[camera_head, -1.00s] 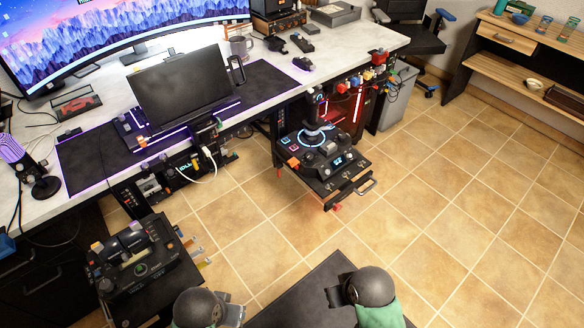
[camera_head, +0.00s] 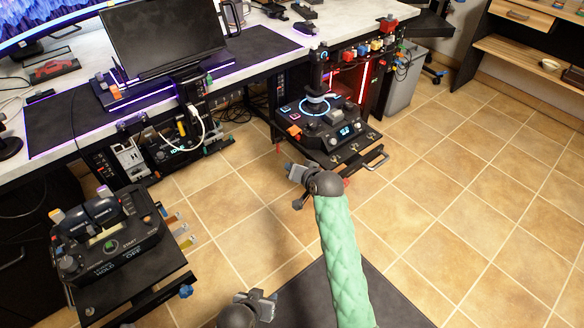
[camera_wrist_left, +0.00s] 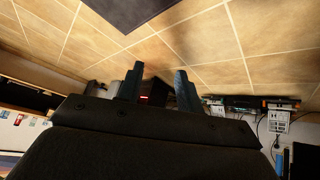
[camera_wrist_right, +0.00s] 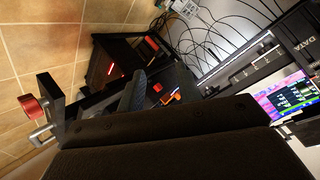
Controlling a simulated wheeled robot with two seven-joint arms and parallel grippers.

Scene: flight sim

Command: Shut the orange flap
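A small orange flap (camera_head: 294,131) stands raised at the left front corner of the joystick panel (camera_head: 345,143), which sits on a pulled-out drawer. Orange pieces (camera_wrist_right: 174,97) show past my fingers in the right wrist view; which one is the flap I cannot tell for sure. My right gripper (camera_head: 295,174) is open and empty, just in front of the panel and below the flap, apart from it. My left gripper (camera_head: 264,299) is open and empty, low at the bottom of the head view, over the floor and far from the flap.
The drawer's metal handle (camera_head: 375,161) sticks out at the front. A throttle panel (camera_head: 108,240) stands at the lower left. A desk (camera_head: 265,70) with a dark screen (camera_head: 163,38) runs behind. The tiled floor (camera_head: 450,200) to the right is clear.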

